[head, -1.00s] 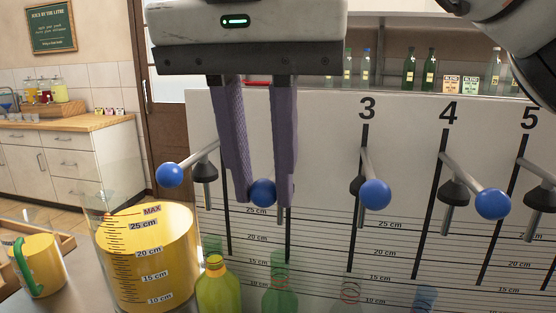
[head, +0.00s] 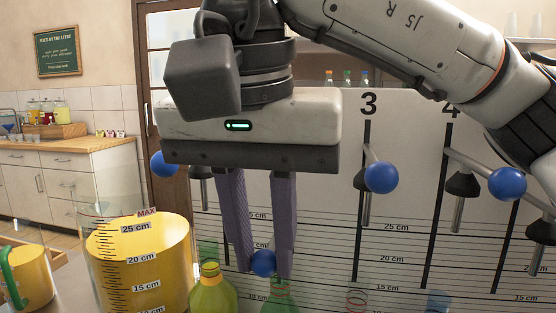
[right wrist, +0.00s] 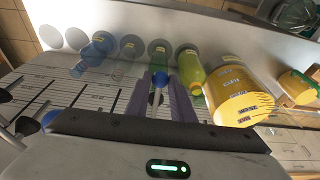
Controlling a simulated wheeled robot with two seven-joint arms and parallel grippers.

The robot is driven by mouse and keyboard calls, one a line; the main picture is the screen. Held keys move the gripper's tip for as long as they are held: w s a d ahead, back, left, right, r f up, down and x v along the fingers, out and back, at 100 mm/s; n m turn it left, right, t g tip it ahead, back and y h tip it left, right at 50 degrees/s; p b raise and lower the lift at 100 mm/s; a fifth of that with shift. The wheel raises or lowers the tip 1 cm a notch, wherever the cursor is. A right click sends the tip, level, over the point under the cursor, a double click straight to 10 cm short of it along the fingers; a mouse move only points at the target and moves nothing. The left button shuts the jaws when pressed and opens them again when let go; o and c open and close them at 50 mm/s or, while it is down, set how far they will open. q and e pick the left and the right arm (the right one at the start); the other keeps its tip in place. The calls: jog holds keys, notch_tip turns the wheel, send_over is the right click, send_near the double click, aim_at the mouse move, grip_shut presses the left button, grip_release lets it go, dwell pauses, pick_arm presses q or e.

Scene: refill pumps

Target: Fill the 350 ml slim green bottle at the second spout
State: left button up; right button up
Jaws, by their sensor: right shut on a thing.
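My right gripper (head: 264,264) is shut on the blue ball (head: 263,263) of the second lever, which sits well below the neighbouring balls. The ball also shows between the fingers in the right wrist view (right wrist: 158,81). A slim green bottle (head: 279,297) stands below, partly hidden by the fingertips and cut off by the lower edge. I cannot read its level or see the second spout behind the gripper. Left of it stands a green bottle with yellow contents (head: 211,292). My left gripper is not in view.
A large yellow-filled measuring jug (head: 140,265) stands close on the left, with a smaller green-handled jug (head: 28,275) beyond. The third lever's ball (head: 381,177) and fourth lever's ball (head: 508,184) stick out on the right. The ruled white panel (head: 320,215) is behind.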

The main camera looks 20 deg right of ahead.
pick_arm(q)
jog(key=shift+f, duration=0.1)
pick_arm(e)
jog(key=shift+f, duration=0.2)
jog(key=shift+f, duration=0.4)
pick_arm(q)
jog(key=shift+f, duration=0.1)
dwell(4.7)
